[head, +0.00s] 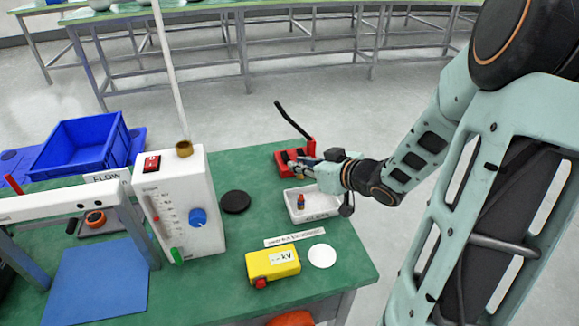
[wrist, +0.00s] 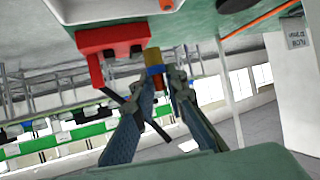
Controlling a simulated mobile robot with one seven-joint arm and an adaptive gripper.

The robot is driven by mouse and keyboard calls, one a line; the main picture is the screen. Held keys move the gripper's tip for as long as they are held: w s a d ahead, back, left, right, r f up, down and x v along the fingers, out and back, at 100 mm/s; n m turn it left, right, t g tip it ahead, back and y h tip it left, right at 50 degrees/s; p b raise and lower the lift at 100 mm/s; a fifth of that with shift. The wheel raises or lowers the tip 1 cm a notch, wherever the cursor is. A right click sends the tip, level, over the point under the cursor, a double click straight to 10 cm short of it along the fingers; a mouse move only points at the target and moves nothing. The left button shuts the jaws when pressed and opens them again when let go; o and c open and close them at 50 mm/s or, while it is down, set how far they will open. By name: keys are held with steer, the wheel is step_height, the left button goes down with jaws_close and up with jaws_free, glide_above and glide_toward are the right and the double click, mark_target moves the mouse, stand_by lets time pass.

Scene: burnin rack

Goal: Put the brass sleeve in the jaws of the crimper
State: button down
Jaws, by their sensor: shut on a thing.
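My gripper (wrist: 161,80) is shut on the brass sleeve (wrist: 152,57), which has a blue band and shows between the fingertips in the wrist view. The red crimper (wrist: 112,42) is just left of the sleeve there, and I cannot tell whether they touch. In the head view the crimper (head: 284,160), with its long black handle, stands at the far right part of the green bench. My gripper (head: 305,168) is close beside its front right side. The crimper's jaws are not clearly seen, and the fingers mostly hide the sleeve in the head view.
A white tray (head: 325,208) holding a small red and blue piece (head: 300,201) lies below my gripper. A blue bin (head: 85,147) stands left.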

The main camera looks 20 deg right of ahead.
steer(key=s+d, duration=0.1)
steer(key=s+d+f+m+h+b, duration=0.1)
steer(key=d, duration=0.1)
steer(key=s+d+f+m+h+b, duration=0.1)
steer(key=s+d, duration=0.1)
steer(key=shift+d+f+t, duration=0.15)
steer(key=shift+f+t, duration=0.1)
steer(key=shift+t, duration=0.15)
steer(key=shift+h, duration=0.3)
steer(key=w+a+b, duration=0.1)
steer(key=w, duration=0.3)
steer(key=w+b, duration=0.1)
steer(key=w, duration=0.4)
steer(key=w+a+b, duration=0.1)
steer(key=w, duration=0.3)
steer(key=shift+w+a, duration=0.25)
steer(key=shift+a, duration=0.05)
steer(key=w, duration=0.2)
steer(key=w+a+b, duration=0.1)
steer(key=w, duration=0.1)
steer(key=shift+f, duration=0.1)
steer(key=shift+s+d+f+b, duration=0.1)
steer(key=shift+f+b, duration=0.2)
steer(key=shift+f, duration=0.3)
steer(key=shift+f, duration=0.15)
steer(key=c, duration=2.2)
jaws_free()
